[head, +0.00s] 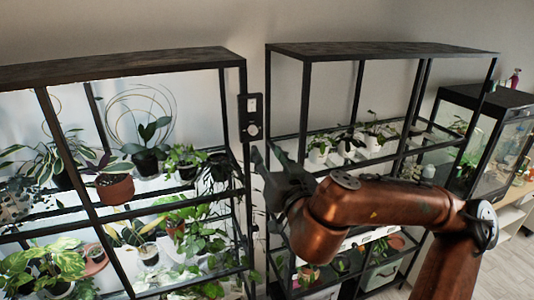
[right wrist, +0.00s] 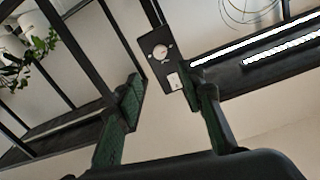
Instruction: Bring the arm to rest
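My right arm (head: 390,202), copper-coloured, reaches in from the lower right of the head view. Its dark right gripper (head: 265,155) is in front of the gap between two plant shelves, a little below a black control panel (head: 250,118) in the picture. In the right wrist view, the two green-padded fingers of the gripper (right wrist: 168,92) stand apart with nothing between them. The panel with its round dial (right wrist: 160,52) shows beyond them, partly behind the right fingertip. I cannot tell any contact with it. My left gripper is not in view.
A left shelf (head: 125,65) and a right shelf (head: 385,50), both black-framed, hold several potted plants. A glass cabinet (head: 490,150) stands at far right. Bare floor (head: 505,270) shows at lower right. The arm passes close in front of the right shelf.

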